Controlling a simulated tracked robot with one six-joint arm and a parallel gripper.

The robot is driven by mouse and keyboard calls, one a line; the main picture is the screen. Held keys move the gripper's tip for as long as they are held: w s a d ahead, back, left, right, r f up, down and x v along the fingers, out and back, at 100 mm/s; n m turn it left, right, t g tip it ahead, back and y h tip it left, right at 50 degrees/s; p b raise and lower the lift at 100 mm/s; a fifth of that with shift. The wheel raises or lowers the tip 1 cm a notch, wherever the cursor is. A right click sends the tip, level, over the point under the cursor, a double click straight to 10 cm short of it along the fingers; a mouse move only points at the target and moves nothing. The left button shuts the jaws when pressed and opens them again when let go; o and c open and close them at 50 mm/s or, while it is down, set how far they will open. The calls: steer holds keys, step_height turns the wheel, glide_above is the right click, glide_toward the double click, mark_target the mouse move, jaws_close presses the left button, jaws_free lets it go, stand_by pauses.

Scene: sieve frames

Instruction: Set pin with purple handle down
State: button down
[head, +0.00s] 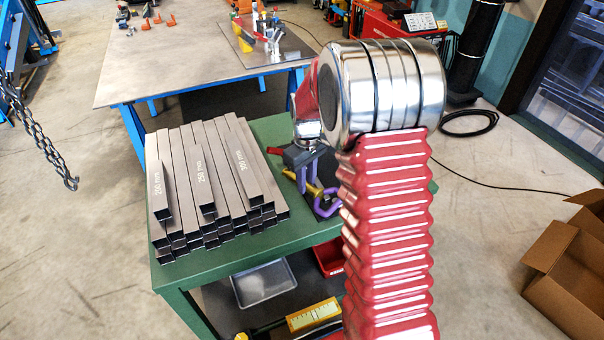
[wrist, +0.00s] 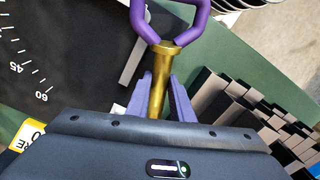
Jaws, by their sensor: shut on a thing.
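The pin with the purple handle shows in the wrist view, with its gold shaft (wrist: 161,80) between my fingers and its purple loop handle (wrist: 143,22) at the top edge. My gripper (wrist: 163,85), with lavender fingers, is shut on the gold shaft. In the head view, my gripper (head: 311,186) is over the right part of the green cart, and the purple handle (head: 329,208) shows just beyond the fingers. The shaft's lower end is hidden by the gripper body in the wrist view. I cannot tell whether the pin touches the surface.
A stack of grey square tubes (head: 200,185) fills the left of the green cart top (head: 205,268). A dark board with numbers (wrist: 40,60) lies under the gripper. A workbench (head: 160,62) stands behind. A cardboard box (head: 565,280) is on the floor at right.

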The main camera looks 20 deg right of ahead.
mark_target(324, 215)
steer(key=s, duration=1.2)
stand_by(0.4)
